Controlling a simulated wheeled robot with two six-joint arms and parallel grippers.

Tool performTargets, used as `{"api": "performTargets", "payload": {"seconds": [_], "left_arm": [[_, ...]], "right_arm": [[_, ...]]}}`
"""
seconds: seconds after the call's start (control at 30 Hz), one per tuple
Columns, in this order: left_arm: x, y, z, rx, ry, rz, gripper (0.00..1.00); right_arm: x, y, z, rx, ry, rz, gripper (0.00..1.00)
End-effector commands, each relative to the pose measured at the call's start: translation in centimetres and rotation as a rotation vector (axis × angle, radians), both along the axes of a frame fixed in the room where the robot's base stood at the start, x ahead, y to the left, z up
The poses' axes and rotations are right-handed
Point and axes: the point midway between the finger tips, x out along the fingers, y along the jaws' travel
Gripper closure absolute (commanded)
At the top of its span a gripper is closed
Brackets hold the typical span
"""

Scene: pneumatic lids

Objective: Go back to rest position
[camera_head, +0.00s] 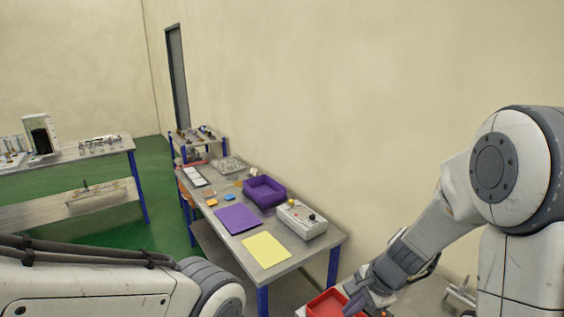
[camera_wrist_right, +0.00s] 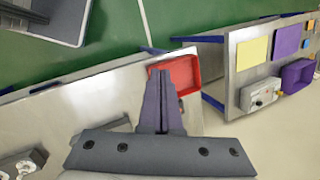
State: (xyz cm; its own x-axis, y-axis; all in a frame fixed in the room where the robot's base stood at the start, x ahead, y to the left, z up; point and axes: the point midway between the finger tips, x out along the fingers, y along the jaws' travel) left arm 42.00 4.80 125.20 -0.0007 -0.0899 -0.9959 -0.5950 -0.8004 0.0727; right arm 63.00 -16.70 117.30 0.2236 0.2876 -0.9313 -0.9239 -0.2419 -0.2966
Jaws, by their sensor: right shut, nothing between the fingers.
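My right gripper (camera_head: 366,300) is at the lower right of the head view, over a red tray (camera_head: 326,302). In the right wrist view its fingers (camera_wrist_right: 161,100) are closed together with nothing between them. The red tray (camera_wrist_right: 186,72) lies just beyond the fingertips on a grey metal table (camera_wrist_right: 120,92). I cannot tell whether the fingers touch the tray. Part of my left arm (camera_head: 110,285) crosses the lower left of the head view; its gripper is outside the frame.
A metal table (camera_head: 294,249) holds a purple bin (camera_head: 264,191), purple and yellow sheets (camera_head: 266,249), and a grey control box (camera_head: 301,220) close to the wall. Another bench (camera_head: 95,151) stands at the left. Green floor (camera_head: 150,236) lies open between them.

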Motion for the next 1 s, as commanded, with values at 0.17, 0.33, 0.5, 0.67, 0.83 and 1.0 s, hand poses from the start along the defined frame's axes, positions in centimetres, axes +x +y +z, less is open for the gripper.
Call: {"api": "performTargets", "payload": {"seconds": [0.17, 0.33, 0.5, 0.67, 0.83, 1.0], "left_arm": [[0.0, 0.0, -5.5, 0.000, 0.000, 0.001, 0.50], [0.0, 0.0, -8.9, 0.000, 0.000, 0.002, 0.50], [0.0, 0.0, -10.6, 0.000, 0.000, 0.002, 0.50], [0.0, 0.0, -10.9, 0.000, 0.000, 0.002, 0.50], [0.0, 0.0, -10.8, 0.000, 0.000, 0.002, 0.50], [0.0, 0.0, -10.8, 0.000, 0.000, 0.002, 0.50]], "right_arm": [[-7.8, 9.8, -1.1, -0.104, -0.085, 0.753, 1.00], [-15.7, 12.8, -2.2, -0.221, -0.154, 1.375, 1.00], [-19.9, 12.4, -2.9, -0.318, -0.197, 1.755, 1.00], [-21.0, 12.0, -3.0, -0.356, -0.212, 1.879, 1.00], [-21.0, 11.9, -2.9, -0.357, -0.211, 1.884, 1.00], [-21.0, 12.0, -2.9, -0.357, -0.211, 1.881, 1.00]]}}
